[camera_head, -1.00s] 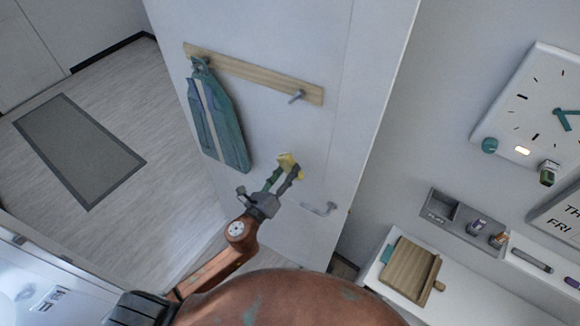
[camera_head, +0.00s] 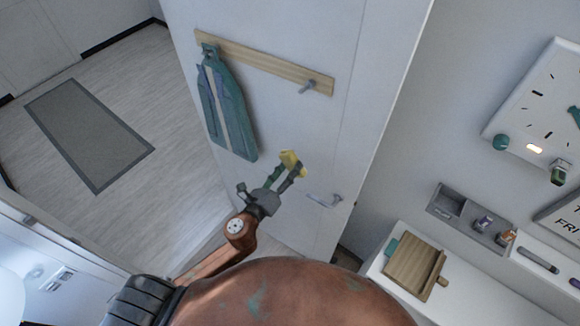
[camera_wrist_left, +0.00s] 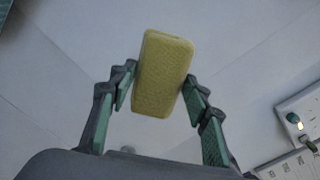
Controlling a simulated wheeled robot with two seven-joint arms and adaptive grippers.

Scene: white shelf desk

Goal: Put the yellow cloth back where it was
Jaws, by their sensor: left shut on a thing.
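The yellow cloth (camera_head: 291,160) shows as a small folded block. In the left wrist view the cloth (camera_wrist_left: 162,74) is a textured yellow block with rounded corners, between the green fingertips. My left gripper (camera_head: 284,171) is shut on it and holds it up in front of the white door. In the left wrist view my left gripper (camera_wrist_left: 158,90) has one finger on each side of the cloth. My right gripper is not in view.
A wooden rail (camera_head: 262,64) on the door (camera_head: 340,130) carries a teal garment (camera_head: 228,110) and a free hook (camera_head: 310,86). A door handle (camera_head: 325,200) is right of the gripper. At right are a cutting board (camera_head: 412,268), a grey organizer (camera_head: 468,216) and a clock (camera_head: 545,110).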

